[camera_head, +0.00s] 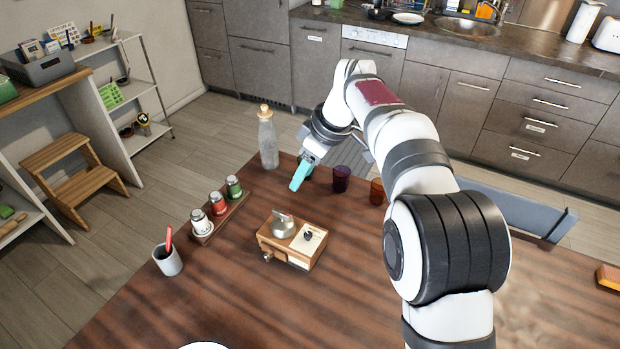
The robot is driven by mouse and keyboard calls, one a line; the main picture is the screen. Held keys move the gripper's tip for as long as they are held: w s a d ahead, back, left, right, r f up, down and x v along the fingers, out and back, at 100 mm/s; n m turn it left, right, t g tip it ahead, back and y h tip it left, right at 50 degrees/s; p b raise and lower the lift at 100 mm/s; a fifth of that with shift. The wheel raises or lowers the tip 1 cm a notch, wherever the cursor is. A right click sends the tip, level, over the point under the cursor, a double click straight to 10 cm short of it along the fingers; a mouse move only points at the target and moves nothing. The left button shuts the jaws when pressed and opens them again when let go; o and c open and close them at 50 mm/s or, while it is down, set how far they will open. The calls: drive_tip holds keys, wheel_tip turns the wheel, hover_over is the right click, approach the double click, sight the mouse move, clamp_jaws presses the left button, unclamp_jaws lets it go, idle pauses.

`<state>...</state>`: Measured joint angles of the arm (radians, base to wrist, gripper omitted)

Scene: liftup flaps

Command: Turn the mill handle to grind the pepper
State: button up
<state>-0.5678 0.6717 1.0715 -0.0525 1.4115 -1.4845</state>
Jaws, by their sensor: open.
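The mill (290,240) is a small wooden box on the brown table, left of my arm. A metal dome (283,226) and a light plate with a dark knob (308,235) sit on its top. A small drawer knob shows at its front left. I cannot clearly make out the crank handle. My gripper (299,178) has teal fingers and is open and empty. It is in the air above the far part of the table, beyond the mill and apart from it. The view does not show the gap between the fingers clearly.
Three spice jars (218,204) stand on a wooden rack left of the mill. A glass bottle (267,140) stands at the far edge. A purple cup (341,179) and an amber cup (377,191) stand right of my gripper. A grey cup (168,260) stands at left.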

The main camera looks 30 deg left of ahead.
sight(282, 212)
drive_tip(key=x, duration=1.5)
drive_tip(key=shift+d, duration=0.2)
clamp_jaws()
